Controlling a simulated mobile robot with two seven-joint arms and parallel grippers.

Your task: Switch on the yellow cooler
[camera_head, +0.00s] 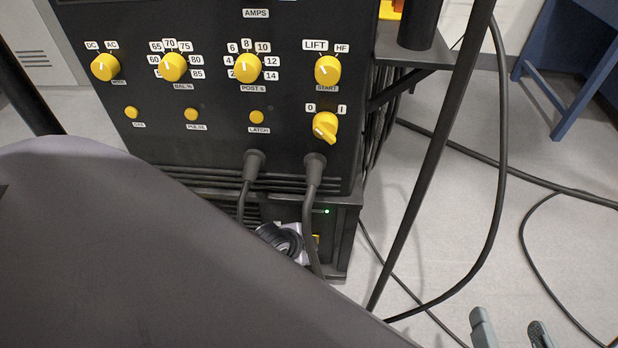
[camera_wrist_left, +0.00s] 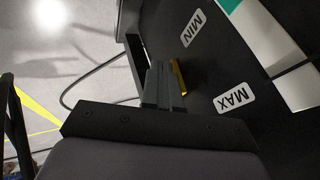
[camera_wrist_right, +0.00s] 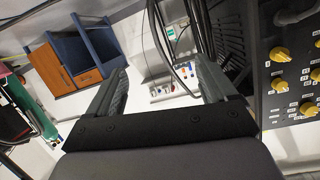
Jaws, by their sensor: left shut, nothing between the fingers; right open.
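The cooler (camera_head: 340,240) is the low black unit under the welder; a small green light (camera_head: 327,211) glows on its front. A small yellow part (camera_head: 316,240) shows on it, mostly hidden by a grey-and-black piece in front. In the left wrist view a yellow part (camera_wrist_left: 179,77) sticks out from a black panel with MIN and MAX labels. My left gripper (camera_wrist_left: 163,72) is shut and empty, its tips right beside that yellow part; contact is unclear. My right gripper (camera_head: 511,330) is open and empty, low at the right; it also shows in the right wrist view (camera_wrist_right: 160,75).
The black welder (camera_head: 215,100) with yellow knobs stands above the cooler. Two cables hang from its front past the cooler. A black post (camera_head: 435,160) and loose cables lie to the right. A blue bench (camera_head: 575,70) stands farther off.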

